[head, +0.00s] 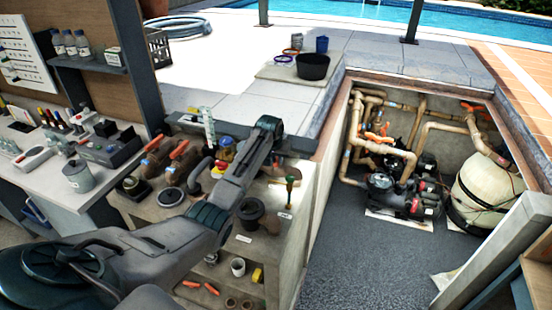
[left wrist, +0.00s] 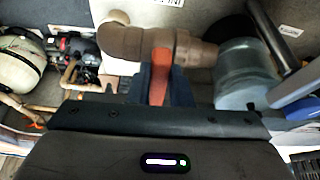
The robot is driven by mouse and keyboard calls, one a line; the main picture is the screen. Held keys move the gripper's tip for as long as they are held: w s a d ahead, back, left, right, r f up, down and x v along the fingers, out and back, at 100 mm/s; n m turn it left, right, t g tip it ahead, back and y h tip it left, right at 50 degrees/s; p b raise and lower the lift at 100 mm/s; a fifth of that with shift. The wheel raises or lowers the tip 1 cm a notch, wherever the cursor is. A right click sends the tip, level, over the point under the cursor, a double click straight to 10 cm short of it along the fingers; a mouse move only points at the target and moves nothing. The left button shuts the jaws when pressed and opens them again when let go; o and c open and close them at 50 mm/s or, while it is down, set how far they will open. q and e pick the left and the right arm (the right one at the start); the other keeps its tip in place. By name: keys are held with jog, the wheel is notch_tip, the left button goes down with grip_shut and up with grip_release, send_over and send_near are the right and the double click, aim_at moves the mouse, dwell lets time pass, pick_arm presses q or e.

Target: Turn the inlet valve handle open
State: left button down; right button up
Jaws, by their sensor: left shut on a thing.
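In the left wrist view, an orange-red valve handle (left wrist: 160,62) stands on a brown pipe valve (left wrist: 192,52) with an elbow at its left end. My left gripper (left wrist: 161,82) is shut on this handle, one dark finger on each side of it. In the head view, my left arm reaches up over the pale shelf bench, and its fingers and the held handle are hidden or too small to make out. Other brown valves with orange handles (head: 180,149) lie on the bench to the left of the arm. My right gripper is not in view.
A clear bluish cylinder (left wrist: 245,72) sits right of the valve. The sunken pit at right holds a black pump (head: 400,195), tan pipes (head: 440,128) and a cream tank (head: 487,192). The grey pit floor (head: 350,250) is mostly bare. A counter (head: 70,185) with tools stands left.

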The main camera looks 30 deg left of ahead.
pick_arm(q)
jog(key=n, duration=0.2)
jog(key=w+d+n+g+y+b, duration=0.1)
jog(key=n, duration=0.2)
jog(key=d+n+y, duration=0.1)
jog(key=n, duration=0.1)
jog(key=shift+w+f+n+g, duration=0.1)
jog(key=shift+w+n+g, duration=0.2)
jog(key=shift+g, duration=0.1)
jog(key=shift+w+d+n+y+b, duration=0.1)
jog(key=shift+w+n+y+b, duration=0.25)
jog(key=shift+n+b, duration=0.55)
jog(key=n+g+b, duration=0.1)
jog(key=n+b, duration=0.1)
jog(key=b, duration=0.2)
jog(key=w+n+g+b, duration=0.1)
jog(key=n+b, duration=0.1)
jog(key=b, duration=0.2)
jog(key=n+g+b, duration=0.1)
jog(key=n+b, duration=0.1)
jog(key=b, duration=0.2)
jog(key=shift+w+d+f+n, duration=0.1)
jog(key=shift+w+d+n, duration=0.05)
jog(key=shift+w+n, duration=0.25)
jog(key=shift+w+r+n+b, duration=0.2)
jog(key=shift+n+b, duration=0.3)
jog(key=shift+b, duration=0.9)
jog(key=c, duration=1.3)
grip_release()
jog(key=shift+g, duration=0.3)
